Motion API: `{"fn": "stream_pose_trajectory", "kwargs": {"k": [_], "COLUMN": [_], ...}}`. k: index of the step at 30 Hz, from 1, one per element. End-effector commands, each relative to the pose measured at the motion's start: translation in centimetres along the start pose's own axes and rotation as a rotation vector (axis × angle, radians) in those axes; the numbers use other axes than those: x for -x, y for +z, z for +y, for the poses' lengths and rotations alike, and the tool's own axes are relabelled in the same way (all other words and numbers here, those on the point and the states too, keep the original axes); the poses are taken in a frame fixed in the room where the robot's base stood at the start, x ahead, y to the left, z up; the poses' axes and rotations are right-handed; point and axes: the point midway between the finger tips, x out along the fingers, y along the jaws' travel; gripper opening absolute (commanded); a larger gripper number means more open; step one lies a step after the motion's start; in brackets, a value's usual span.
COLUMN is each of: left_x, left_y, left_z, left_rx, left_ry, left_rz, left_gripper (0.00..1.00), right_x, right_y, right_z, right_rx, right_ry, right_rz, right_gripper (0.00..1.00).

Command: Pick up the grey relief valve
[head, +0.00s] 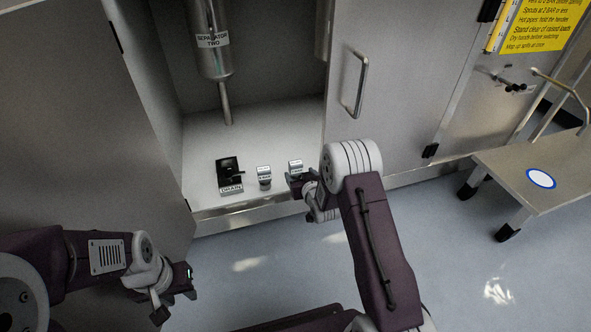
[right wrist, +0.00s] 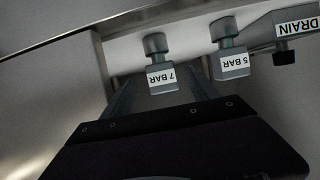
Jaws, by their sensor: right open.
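Two small grey valves stand upright on the cabinet floor; I cannot tell which one the task means. One, labelled 7 BAR (right wrist: 162,78), is the right one in the head view (head: 295,166). The other, labelled 5 BAR (right wrist: 232,64), stands to its left in the head view (head: 264,177). My right gripper (head: 298,184) is open at the cabinet's front edge. In the right wrist view its fingers (right wrist: 165,95) point at the 7 BAR valve, which shows between them; contact cannot be told. My left gripper (head: 176,294) is open and empty, low at the left.
A black drain fitting labelled DRAIN (head: 228,172) stands left of the valves. A vessel labelled SEPARATOR TWO (head: 212,60) hangs above, its pipe reaching down behind them. A cabinet door (head: 90,110) stands at the left. A low bench (head: 540,160) is at the right.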

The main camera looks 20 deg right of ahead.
Motion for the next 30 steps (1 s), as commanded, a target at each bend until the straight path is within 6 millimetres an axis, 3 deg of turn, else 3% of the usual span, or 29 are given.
{"fn": "stream_pose_trajectory", "kwargs": {"k": [6,14,15,16,18,26,30], "left_x": [0.9,5.8,5.5,3.8,3.0,3.1,3.2], "left_y": [-0.1,-0.6,-0.6,-0.4,-0.3,-0.3,-0.3], "left_z": [0.0,0.1,0.1,0.1,0.1,0.1,0.1], "left_rx": [0.0,0.0,0.0,0.0,0.0,0.0,0.0], "left_ry": [0.0,0.0,0.0,0.0,0.0,0.0,0.0], "left_rz": [-0.001,0.0,0.001,0.002,-0.001,0.0,0.0], "left_gripper": [0.36,0.36,0.36,0.36,0.36,0.36,0.36], "right_x": [-0.5,-2.9,-3.6,-4.6,-5.4,-5.7,-5.7], "right_y": [-0.1,-0.4,0.1,0.9,0.8,0.3,0.3], "right_z": [0.0,-0.2,-0.2,-0.2,-0.2,-0.2,-0.2], "right_rx": [0.0,0.0,0.0,0.0,0.0,0.0,0.0], "right_ry": [0.0,0.0,0.0,0.0,0.0,0.0,0.0], "right_rz": [0.0,-0.002,0.0,0.003,0.003,0.001,0.001], "right_gripper": [0.69,0.69,0.69,0.69,0.69,0.69,0.36]}}
